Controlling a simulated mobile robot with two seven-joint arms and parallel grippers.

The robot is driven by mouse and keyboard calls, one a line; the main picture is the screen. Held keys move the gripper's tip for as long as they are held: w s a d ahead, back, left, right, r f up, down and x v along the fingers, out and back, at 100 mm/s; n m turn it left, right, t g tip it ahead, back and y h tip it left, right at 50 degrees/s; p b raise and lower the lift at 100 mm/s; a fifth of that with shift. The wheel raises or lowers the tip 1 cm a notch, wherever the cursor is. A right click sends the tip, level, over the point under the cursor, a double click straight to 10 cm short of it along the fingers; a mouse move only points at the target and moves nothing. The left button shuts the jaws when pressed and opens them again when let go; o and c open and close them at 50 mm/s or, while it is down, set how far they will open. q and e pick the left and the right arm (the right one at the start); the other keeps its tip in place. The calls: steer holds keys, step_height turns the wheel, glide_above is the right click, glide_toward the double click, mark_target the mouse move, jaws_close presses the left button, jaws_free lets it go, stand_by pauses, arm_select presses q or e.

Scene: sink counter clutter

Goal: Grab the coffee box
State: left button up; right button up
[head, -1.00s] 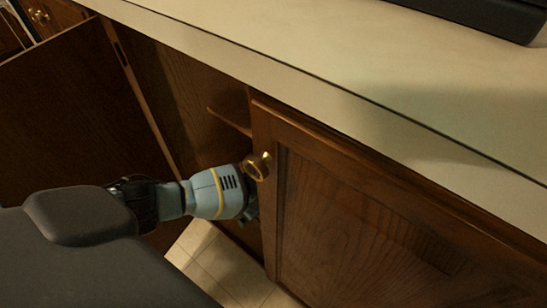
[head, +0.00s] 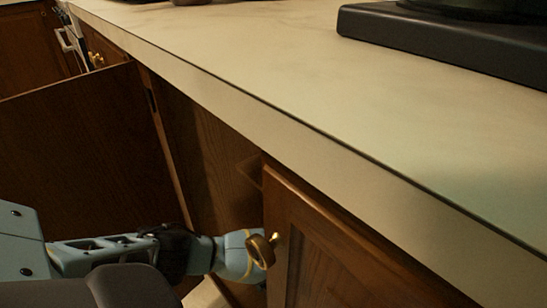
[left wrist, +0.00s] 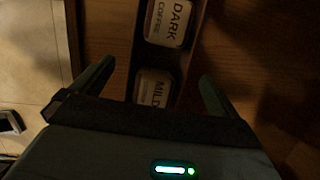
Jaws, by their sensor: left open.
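In the left wrist view, a box labelled DARK COFFEE (left wrist: 168,22) lies at the top middle. A second box labelled MILD (left wrist: 153,88) is below it, nearer to my gripper and partly hidden by it. Both sit in a narrow strip between brown wooden surfaces. My left gripper (left wrist: 157,72) is open, with one finger on each side of the MILD box in the picture; no contact shows. In the head view my left arm reaches into the open cabinet, and its gripper is hidden behind the right cabinet door (head: 335,250). My right gripper is not in view.
The left cabinet door (head: 80,150) stands open. A brass knob (head: 262,250) on the right door overlaps my left wrist in the head view. The pale countertop (head: 260,70) runs above, with a black appliance base (head: 450,40) at the upper right.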

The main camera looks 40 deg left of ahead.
arm_select(q)
steer(key=b+x, duration=0.3)
steer(key=x, duration=0.2)
steer(key=c, duration=1)
